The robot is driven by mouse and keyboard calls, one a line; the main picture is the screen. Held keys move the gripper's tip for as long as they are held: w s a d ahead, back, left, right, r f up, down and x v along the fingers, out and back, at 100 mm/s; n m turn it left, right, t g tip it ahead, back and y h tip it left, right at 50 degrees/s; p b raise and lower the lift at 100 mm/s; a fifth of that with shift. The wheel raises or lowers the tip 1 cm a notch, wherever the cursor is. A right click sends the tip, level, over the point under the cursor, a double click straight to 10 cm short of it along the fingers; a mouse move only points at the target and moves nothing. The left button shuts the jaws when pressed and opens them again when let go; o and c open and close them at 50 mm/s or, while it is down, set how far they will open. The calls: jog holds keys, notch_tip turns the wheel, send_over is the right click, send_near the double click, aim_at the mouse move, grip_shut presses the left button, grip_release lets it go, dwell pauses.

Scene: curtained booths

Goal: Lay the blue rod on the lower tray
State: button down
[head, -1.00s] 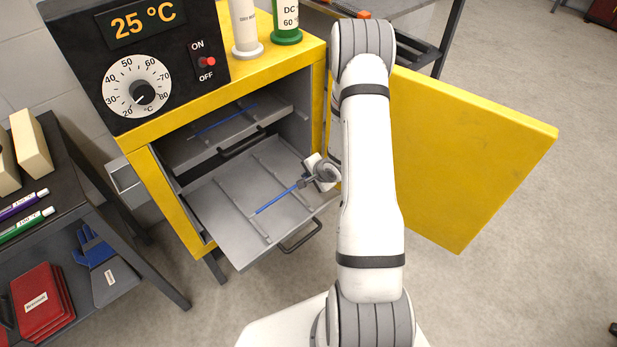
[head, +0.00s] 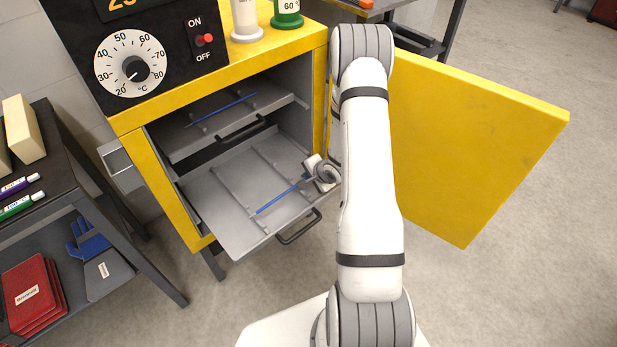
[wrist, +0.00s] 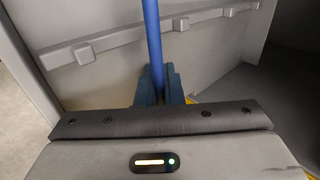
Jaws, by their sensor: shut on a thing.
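A blue rod (head: 278,200) is held in my gripper (head: 312,180) over the lower tray (head: 235,232), which is pulled out of the yellow oven. In the wrist view the blue rod (wrist: 152,40) runs up and away from between the dark fingers of my gripper (wrist: 158,88), which are shut on it. The rod lies across the tray's raised ribs as seen from the head. I cannot tell whether it touches them. A second blue rod (head: 220,110) lies on the upper tray (head: 180,146) inside the oven.
The yellow oven door (head: 460,150) stands open at the right, beside my arm. A dark shelf unit (head: 75,190) with gloves and red books stands at the left. White (head: 244,20) and green (head: 287,12) bottles stand on the oven top.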

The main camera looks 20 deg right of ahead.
jog(key=shift+s+f+g, duration=0.3)
jog(key=shift+s+f, duration=0.4)
jog(key=shift+f, duration=0.25)
jog(key=c, duration=1.8)
grip_release()
jog(key=shift+o, duration=0.9)
jog(key=shift+s+d, duration=0.1)
jog(key=shift+o, duration=0.7)
jog(key=v, duration=0.2)
jog(key=w+p+v, duration=0.1)
jog(key=v, duration=0.2)
jog(key=r+p+v, duration=0.1)
jog(key=v, duration=0.2)
jog(key=shift+w+r, duration=0.15)
